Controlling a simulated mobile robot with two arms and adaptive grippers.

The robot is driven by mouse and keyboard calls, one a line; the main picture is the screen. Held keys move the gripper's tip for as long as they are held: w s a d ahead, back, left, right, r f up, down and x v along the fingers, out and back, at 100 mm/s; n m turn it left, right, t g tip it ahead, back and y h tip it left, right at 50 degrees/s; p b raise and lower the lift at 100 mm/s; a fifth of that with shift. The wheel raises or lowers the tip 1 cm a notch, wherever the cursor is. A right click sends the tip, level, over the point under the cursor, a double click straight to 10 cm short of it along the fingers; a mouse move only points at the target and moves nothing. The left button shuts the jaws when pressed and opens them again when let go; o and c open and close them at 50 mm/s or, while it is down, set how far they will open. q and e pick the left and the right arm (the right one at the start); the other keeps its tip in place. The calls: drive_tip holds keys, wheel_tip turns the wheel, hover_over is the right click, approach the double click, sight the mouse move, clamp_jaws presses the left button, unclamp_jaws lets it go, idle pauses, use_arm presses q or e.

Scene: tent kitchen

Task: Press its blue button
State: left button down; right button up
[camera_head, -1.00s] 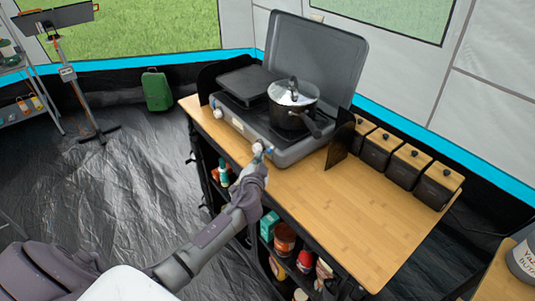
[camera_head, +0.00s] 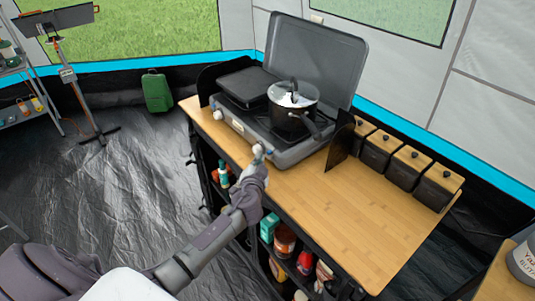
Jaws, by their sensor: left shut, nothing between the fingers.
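The grey camping stove (camera_head: 290,157) stands open on the wooden counter, its lid raised at the back. A pale knob (camera_head: 218,115) sits at the left of its front face. My left gripper (camera_head: 258,153) is shut and empty, its fingertips at the right part of that front face. A small bluish spot (camera_head: 269,149) shows just right of the fingertips; I cannot tell whether it is the blue button. The fingers hide part of the stove front, and I cannot tell whether they touch it. My right gripper is not in view.
A black pot (camera_head: 292,118) with a glass lid stands on the stove's right side, its handle toward the front right. Several dark wooden-lidded canisters (camera_head: 407,168) line the counter's back. The counter's right half (camera_head: 350,215) is clear. Jars and bottles fill shelves below.

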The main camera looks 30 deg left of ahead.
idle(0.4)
use_arm(q)
drive_tip(key=shift+w+d+b, duration=0.15)
drive_tip(key=shift+w+b, duration=0.15)
drive_tip(key=shift+w, duration=0.1)
drive_tip(key=shift+w+d+b, duration=0.15)
drive_tip(key=shift+w+b, duration=0.15)
drive_tip(key=shift+w, duration=0.05)
idle(0.6)
drive_tip(key=shift+s, duration=0.15)
drive_tip(key=shift+s+a, duration=0.3)
drive_tip(key=shift+s, duration=0.35)
drive_tip(key=shift+s+a+p, duration=0.15)
drive_tip(key=shift+s+a, duration=0.15)
drive_tip(key=shift+s, duration=0.45)
drive_tip(key=shift+s+a+p, duration=0.15)
drive_tip(key=shift+s+a, duration=0.2)
drive_tip(key=shift+s, duration=0.45)
drive_tip(key=shift+s+a+p, duration=0.15)
drive_tip(key=shift+s+a, duration=0.15)
drive_tip(key=shift+s, duration=0.45)
